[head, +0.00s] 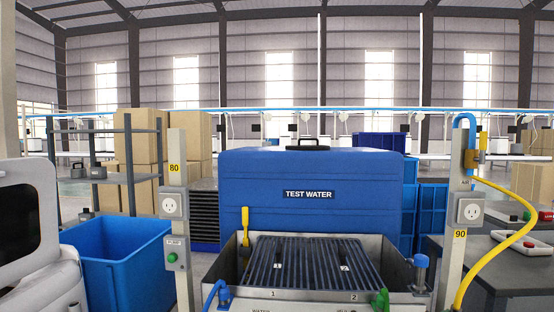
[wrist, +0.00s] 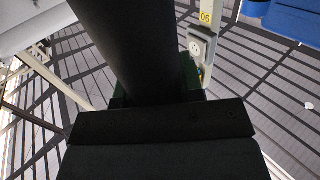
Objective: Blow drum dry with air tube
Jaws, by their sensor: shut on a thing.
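In the wrist view my gripper (wrist: 155,90) is shut on a dark cylinder (wrist: 135,45), which fills the middle of the picture. Its far end is out of frame, and I cannot tell whether it is the drum. My gripper is not in the head view. A yellow air tube (head: 504,188) hangs from a valve on the right post marked 90 and curves down past the bottom edge of the head view. A bit of yellow, probably the tube, shows behind the outlet in the wrist view (wrist: 201,75). No drum is clearly seen in the head view.
A blue tank (head: 330,215) labelled TEST WATER stands behind a metal basin with a slatted rack (head: 312,265). A blue bin (head: 118,265) is at left. Posts marked 80 (head: 178,210) and 90 (head: 457,215) flank the basin. A grey table (head: 500,262) stands at right.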

